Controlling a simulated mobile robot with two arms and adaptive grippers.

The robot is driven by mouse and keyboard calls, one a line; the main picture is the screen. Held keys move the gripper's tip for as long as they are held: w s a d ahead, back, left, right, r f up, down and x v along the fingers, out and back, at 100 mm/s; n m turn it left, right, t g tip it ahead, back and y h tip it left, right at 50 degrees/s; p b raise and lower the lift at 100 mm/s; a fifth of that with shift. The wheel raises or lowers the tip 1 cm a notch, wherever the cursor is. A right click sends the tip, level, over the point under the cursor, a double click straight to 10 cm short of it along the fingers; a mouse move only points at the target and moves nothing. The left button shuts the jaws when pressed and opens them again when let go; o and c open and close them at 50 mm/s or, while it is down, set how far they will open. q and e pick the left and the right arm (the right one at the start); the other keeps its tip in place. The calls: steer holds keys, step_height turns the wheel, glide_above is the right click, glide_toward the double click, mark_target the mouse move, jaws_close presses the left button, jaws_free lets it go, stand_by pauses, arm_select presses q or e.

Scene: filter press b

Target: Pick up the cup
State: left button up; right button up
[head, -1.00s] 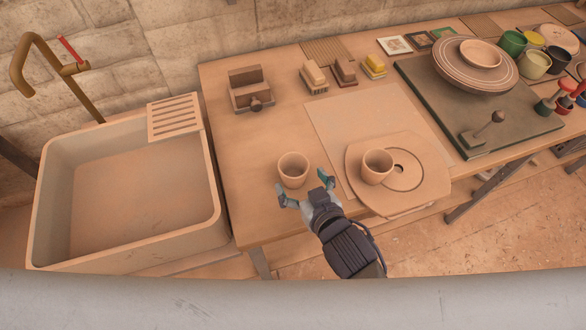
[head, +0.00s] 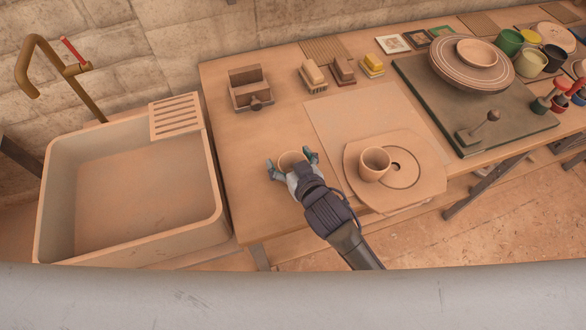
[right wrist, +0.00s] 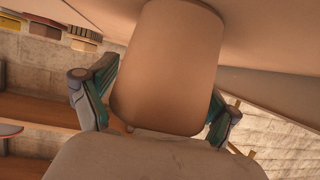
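A plain tan cup (head: 291,160) stands upright on the wooden table near its front left part. My right gripper (head: 290,164) reaches in from the front, with one finger on each side of this cup. In the right wrist view the cup (right wrist: 165,65) fills the space between the two spread fingers (right wrist: 158,95); they do not look closed on it. The gripper hides the cup's lower front in the head view. A second similar cup (head: 374,165) stands on the round-edged board to the right. My left gripper is not in view.
The board (head: 425,180) with a disc lies right of the gripper. A large sink (head: 130,200) is left of the table.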

steer(key=c, duration=0.9)
